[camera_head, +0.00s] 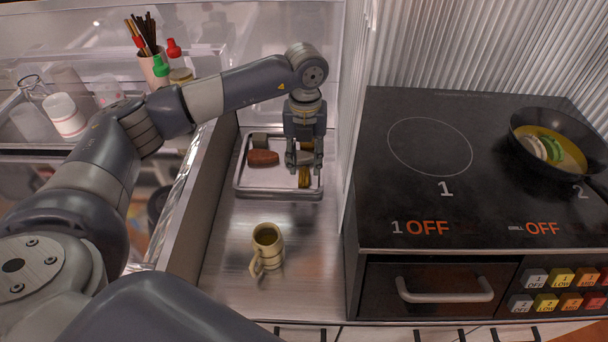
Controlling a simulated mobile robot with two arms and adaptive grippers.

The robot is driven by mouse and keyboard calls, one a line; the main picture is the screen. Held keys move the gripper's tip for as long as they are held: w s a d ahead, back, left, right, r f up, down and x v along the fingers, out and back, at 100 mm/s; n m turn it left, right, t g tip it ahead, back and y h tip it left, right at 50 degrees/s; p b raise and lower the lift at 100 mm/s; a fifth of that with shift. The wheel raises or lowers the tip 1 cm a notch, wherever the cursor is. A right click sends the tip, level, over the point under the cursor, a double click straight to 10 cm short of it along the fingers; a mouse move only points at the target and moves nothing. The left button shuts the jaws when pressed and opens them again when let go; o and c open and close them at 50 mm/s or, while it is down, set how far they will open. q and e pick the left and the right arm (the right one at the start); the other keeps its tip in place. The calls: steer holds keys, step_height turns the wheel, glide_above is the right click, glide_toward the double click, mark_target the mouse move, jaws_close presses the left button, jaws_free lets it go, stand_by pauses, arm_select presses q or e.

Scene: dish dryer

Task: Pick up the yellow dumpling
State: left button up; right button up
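A small yellow piece (304,178), which looks like the yellow dumpling, lies at the front right of a metal tray (262,192) on the counter. My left gripper (304,168) points down over the right part of the tray. Its two fingers are apart, one on each side in the picture, with the yellow piece showing below and between them. I cannot tell whether the fingers touch it. The gripper hides part of the tray behind it. My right gripper is not in view.
A reddish-brown piece (263,158) and a few duller pieces share the tray. A beige mug (268,246) stands in front of it. The stove (400,185) with a black pan (553,125) is at right; a clear-walled shelf with cups and bottles is at left.

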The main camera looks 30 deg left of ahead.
mark_target(304, 177)
arm_select(q)
step_height(304, 177, down, 6)
steer(key=shift+s+a+r+b, duration=0.1)
steer(key=shift+s+b, duration=0.05)
steer(key=shift+b, duration=0.2)
steer(key=c, duration=0.6)
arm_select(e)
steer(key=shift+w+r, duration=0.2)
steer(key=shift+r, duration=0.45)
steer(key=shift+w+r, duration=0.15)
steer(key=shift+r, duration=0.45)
